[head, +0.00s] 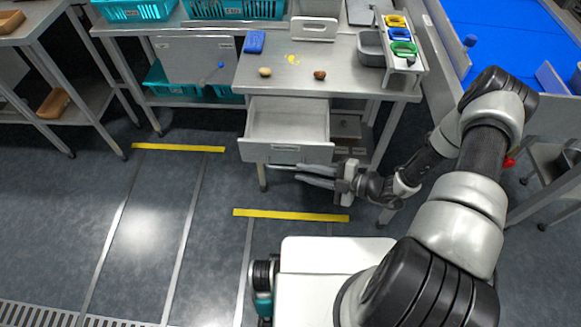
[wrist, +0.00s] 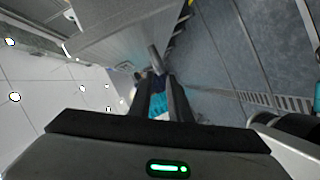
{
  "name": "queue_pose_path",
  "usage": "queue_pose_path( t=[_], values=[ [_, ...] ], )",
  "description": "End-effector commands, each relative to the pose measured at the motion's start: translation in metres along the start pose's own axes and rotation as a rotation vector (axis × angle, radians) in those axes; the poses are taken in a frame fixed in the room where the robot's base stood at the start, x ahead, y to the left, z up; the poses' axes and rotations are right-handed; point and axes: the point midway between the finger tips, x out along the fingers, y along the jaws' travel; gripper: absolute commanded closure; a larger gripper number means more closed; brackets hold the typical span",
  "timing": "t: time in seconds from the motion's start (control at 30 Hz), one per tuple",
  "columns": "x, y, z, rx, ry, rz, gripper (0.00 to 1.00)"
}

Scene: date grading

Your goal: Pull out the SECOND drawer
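One drawer (head: 287,122) under the metal worktable is pulled out, and its inside looks empty. Its front panel (head: 262,152) carries a small label. I cannot tell its place in the stack, and anything below it is mostly hidden. My gripper (head: 283,172) is low beside the lower edge of that front, with its fingers pointing left. In the wrist view the dark fingers (wrist: 158,82) have a narrow gap between them, with teal visible in it. A grey bar-like piece (wrist: 155,57) shows at their tips. Whether a handle is between them is unclear.
The worktable (head: 270,92) holds a blue block (head: 254,42), a pale date (head: 265,72), a brown date (head: 320,75) and a rack of coloured rings (head: 403,47). Teal crates stand behind. The floor left of the drawer is clear, with yellow strips (head: 178,148).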

Motion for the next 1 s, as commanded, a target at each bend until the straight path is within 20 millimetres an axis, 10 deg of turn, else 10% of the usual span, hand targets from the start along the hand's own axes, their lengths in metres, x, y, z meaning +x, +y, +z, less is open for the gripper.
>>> queue_pose_path(
  t=[0.4, 1.0],
  values=[
    [-0.089, 0.001, 0.0, 0.0, -0.002, 0.002, 0.83],
    [-0.104, 0.0, 0.0, 0.0, 0.001, 0.001, 0.83]
  ],
)
